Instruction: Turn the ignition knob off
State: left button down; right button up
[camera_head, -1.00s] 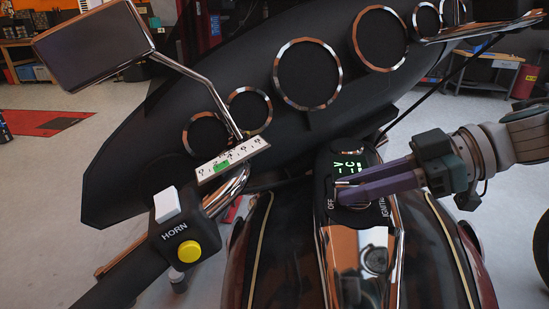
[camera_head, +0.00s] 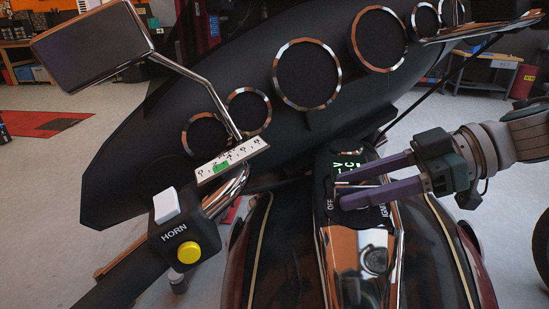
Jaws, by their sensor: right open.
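The black ignition panel (camera_head: 326,175) sits on the motorcycle's tank, with lit green characters and the labels OFF and IGNITION, the latter partly covered. My right gripper (camera_head: 346,190) reaches in from the right over this panel. Its two purple fingers are open, one above the other in the picture, with their tips close to the OFF label. The dark ignition knob (camera_head: 366,184) shows only in part between the fingers. I cannot tell its setting or whether a finger touches it. My left gripper is not in view.
A handlebar control box with a HORN label and yellow button (camera_head: 189,252) stands at lower left. A chrome mirror (camera_head: 93,45) is at upper left. The dark fairing with round gauges (camera_head: 307,74) lies behind the panel. The chrome tank console (camera_head: 352,270) is below it.

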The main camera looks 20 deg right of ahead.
jog(key=v, duration=0.9)
jog(key=shift+s+d, duration=0.2)
jog(key=shift+d, duration=0.05)
jog(key=shift+r, duration=0.15)
